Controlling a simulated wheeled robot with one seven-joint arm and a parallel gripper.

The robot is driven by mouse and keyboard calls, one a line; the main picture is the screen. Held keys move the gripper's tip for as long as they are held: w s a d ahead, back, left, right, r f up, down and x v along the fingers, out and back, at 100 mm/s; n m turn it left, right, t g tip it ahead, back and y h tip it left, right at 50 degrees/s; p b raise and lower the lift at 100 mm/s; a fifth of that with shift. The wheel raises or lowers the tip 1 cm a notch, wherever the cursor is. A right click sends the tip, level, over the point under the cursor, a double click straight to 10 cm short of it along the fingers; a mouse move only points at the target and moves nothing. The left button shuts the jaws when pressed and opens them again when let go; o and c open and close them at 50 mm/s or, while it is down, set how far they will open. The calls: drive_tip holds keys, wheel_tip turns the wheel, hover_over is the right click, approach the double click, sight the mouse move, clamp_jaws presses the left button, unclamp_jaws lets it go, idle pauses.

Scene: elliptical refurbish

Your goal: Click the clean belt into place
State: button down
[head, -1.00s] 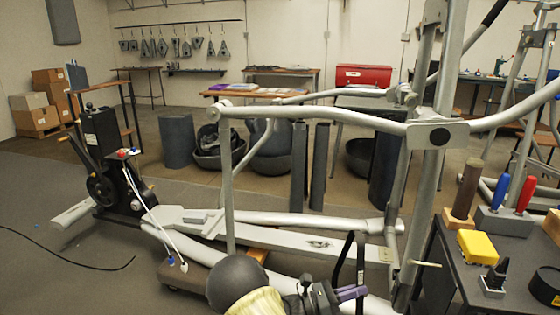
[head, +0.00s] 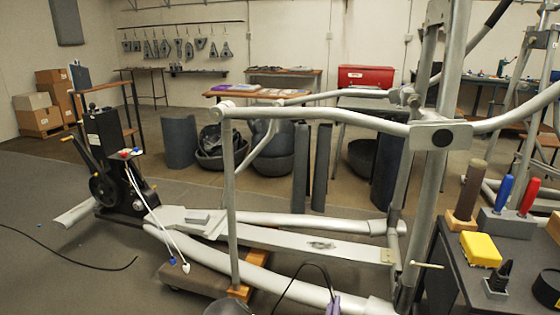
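The elliptical's silver frame (head: 330,245) spans the head view. At its left end stands a black upright housing (head: 108,140) with a round black wheel (head: 102,188) low on its side. A thin black loop (head: 312,266), possibly the belt, arches up at the bottom edge, in front of the lower tube. Its right end meets purple tips (head: 333,305) that look like my gripper's fingers. Only these tips show, so I cannot tell whether they are closed on the loop. The loop's left end runs down out of view.
A dark bench (head: 470,270) at right holds a yellow block (head: 480,249), red- and blue-handled tools and small black parts. A black cable (head: 90,265) lies on the floor at left. White leads (head: 160,225) hang from the housing. Open floor lies at left front.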

wheel_tip(320, 180, up, 29)
drive_tip(key=s+n+t+y+p, duration=0.1)
drive_tip(key=y+p, duration=0.5)
drive_tip(key=p, duration=3.1)
drive_tip(key=shift+s+f+n, duration=0.15)
drive_tip(key=shift+s+n, duration=0.45)
drive_tip(key=shift+n, duration=0.6)
drive_tip(key=shift+w+f, duration=0.1)
